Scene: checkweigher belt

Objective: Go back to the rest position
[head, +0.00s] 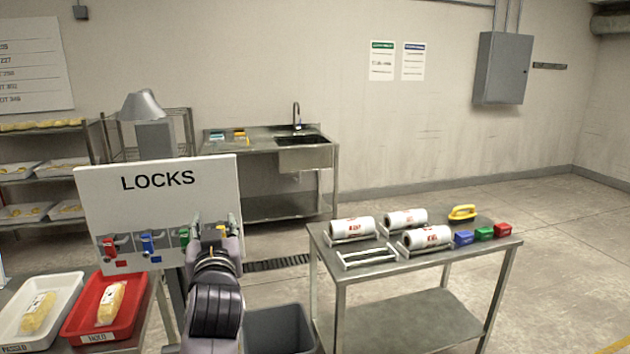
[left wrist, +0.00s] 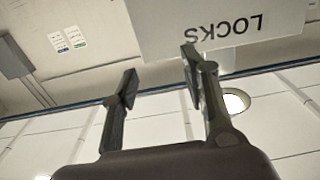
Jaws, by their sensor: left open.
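My left gripper (head: 214,230) is raised in front of the lower right part of the white LOCKS board (head: 155,195). The left wrist view shows its two fingers (left wrist: 158,82) spread apart with nothing between them, and the board (left wrist: 215,22) upside down beyond them. A red lock (head: 109,247), a blue lock (head: 148,244) and a green lock (head: 184,237) hang along the board's lower edge. A small yellow patch shows between the fingers in the head view; I cannot tell whether it is on the board. The gripper hides that corner. My right gripper is not in view.
A steel table (head: 345,277) on the right bears white rolls, a yellow-handled tool (head: 462,212) and several coloured blocks. A red tray (head: 73,322) and a white tray (head: 14,335) stand at lower left. A grey bin (head: 280,330) is beside my arm. Floor is free at right.

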